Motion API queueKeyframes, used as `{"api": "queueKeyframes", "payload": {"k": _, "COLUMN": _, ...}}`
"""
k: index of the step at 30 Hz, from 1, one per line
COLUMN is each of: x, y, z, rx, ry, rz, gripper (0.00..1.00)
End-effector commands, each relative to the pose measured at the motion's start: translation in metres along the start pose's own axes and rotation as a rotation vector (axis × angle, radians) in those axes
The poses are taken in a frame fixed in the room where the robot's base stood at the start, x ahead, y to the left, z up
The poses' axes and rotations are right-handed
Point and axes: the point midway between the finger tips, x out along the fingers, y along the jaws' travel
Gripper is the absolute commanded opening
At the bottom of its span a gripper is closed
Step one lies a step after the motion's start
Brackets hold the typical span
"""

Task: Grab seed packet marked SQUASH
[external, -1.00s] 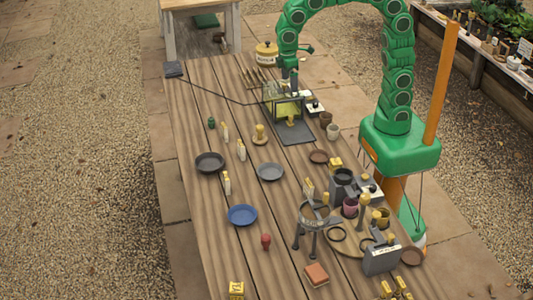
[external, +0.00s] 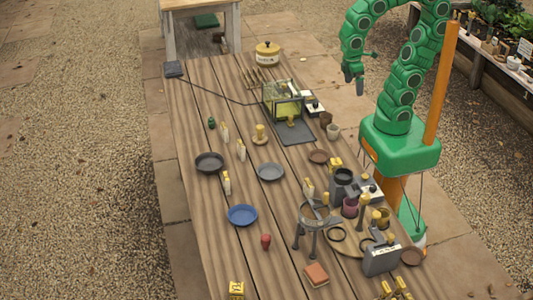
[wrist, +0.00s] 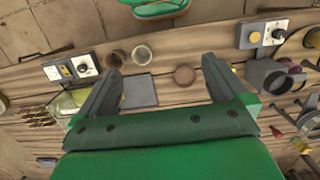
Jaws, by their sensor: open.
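My gripper (external: 355,84) is open and empty, in the air beside the table's right edge. In the wrist view its two dark fingers (wrist: 160,82) are spread apart over the table, with nothing between them in grip. I cannot read the word SQUASH on anything. Whether any is a seed packet I cannot tell.
The right half is crowded; bare planks show at left.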

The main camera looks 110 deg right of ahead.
Motion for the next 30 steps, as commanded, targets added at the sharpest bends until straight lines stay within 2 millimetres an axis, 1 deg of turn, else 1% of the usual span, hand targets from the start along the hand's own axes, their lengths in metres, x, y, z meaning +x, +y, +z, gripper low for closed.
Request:
{"api": "queueKeyframes", "payload": {"k": 1, "x": 0.004, "y": -0.001, "z": 0.011, "rx": -0.001, "ry": 0.002, "rz": 0.001, "gripper": 1.00}}
{"api": "queueKeyframes", "payload": {"k": 3, "x": 0.010, "y": -0.002, "z": 0.022, "rx": 0.000, "ry": -0.004, "rz": 0.002, "gripper": 1.00}}
{"api": "queueKeyframes", "payload": {"k": 6, "x": 0.016, "y": -0.003, "z": 0.033, "rx": 0.002, "ry": -0.010, "rz": 0.002, "gripper": 1.00}}
{"api": "queueKeyframes", "payload": {"k": 9, "x": 0.018, "y": -0.004, "z": 0.038, "rx": 0.003, "ry": -0.010, "rz": 0.003, "gripper": 1.00}}
{"api": "queueKeyframes", "payload": {"k": 14, "x": 0.019, "y": -0.004, "z": 0.040, "rx": 0.003, "ry": -0.011, "rz": 0.003, "gripper": 1.00}}
{"api": "queueKeyframes", "payload": {"k": 15, "x": 0.019, "y": -0.004, "z": 0.040, "rx": 0.003, "ry": -0.011, "rz": 0.003, "gripper": 0.94}}
{"api": "queueKeyframes", "payload": {"k": 20, "x": 0.019, "y": -0.004, "z": 0.040, "rx": 0.003, "ry": -0.011, "rz": 0.003, "gripper": 0.72}}
{"api": "queueKeyframes", "payload": {"k": 21, "x": 0.019, "y": -0.004, "z": 0.040, "rx": 0.003, "ry": -0.011, "rz": 0.003, "gripper": 0.66}}
{"api": "queueKeyframes", "payload": {"k": 30, "x": 0.019, "y": -0.004, "z": 0.038, "rx": 0.006, "ry": -0.013, "rz": 0.000, "gripper": 0.66}}
